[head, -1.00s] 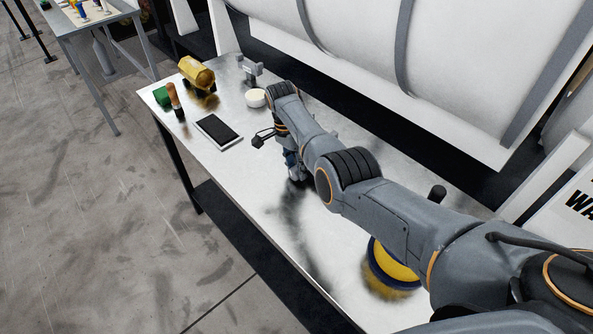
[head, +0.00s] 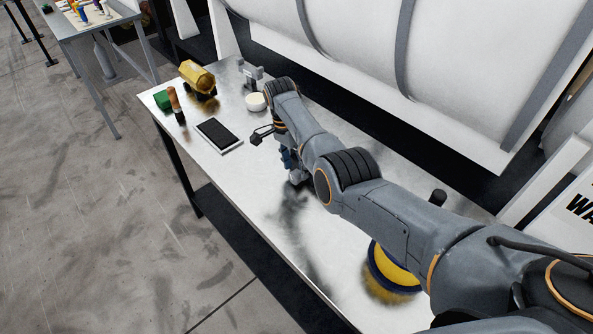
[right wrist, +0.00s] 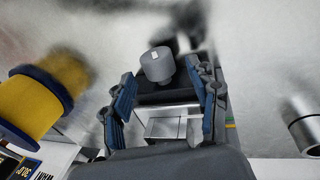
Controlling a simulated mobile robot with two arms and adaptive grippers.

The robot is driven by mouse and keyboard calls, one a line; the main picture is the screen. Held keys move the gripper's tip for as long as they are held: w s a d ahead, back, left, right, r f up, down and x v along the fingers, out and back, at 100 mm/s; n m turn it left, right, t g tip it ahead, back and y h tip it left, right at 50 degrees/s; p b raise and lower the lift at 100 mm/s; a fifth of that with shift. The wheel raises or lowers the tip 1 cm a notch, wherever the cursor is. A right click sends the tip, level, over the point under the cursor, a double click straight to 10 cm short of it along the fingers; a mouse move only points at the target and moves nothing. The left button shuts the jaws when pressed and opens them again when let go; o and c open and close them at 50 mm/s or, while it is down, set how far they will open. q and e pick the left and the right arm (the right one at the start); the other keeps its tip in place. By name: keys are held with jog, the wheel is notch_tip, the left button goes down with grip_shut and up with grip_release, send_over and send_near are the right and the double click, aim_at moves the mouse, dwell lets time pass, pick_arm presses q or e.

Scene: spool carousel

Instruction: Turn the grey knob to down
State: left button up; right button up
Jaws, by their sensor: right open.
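The grey knob (right wrist: 157,65) is a short round cylinder with a small pale mark on its face, in the upper middle of the right wrist view. My right gripper (right wrist: 160,77) is open, its blue-padded fingers apart on either side of the knob's near side; I cannot tell whether they touch it. In the head view my right gripper (head: 288,159) points down at the middle of the table, and my arm hides much of that spot. My left gripper is not in view.
The metal table (head: 262,205) also carries a yellow-and-blue spool (head: 398,271), a dark tablet (head: 219,134), a yellow tank-shaped object (head: 197,77), a green block (head: 163,100) and a white round piece (head: 256,101). The table's front left is clear.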

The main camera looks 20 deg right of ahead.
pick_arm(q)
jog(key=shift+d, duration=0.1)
pick_arm(e)
jog(key=d+v, duration=0.1)
jog(key=v, duration=0.9)
jog(key=shift+a, duration=0.5)
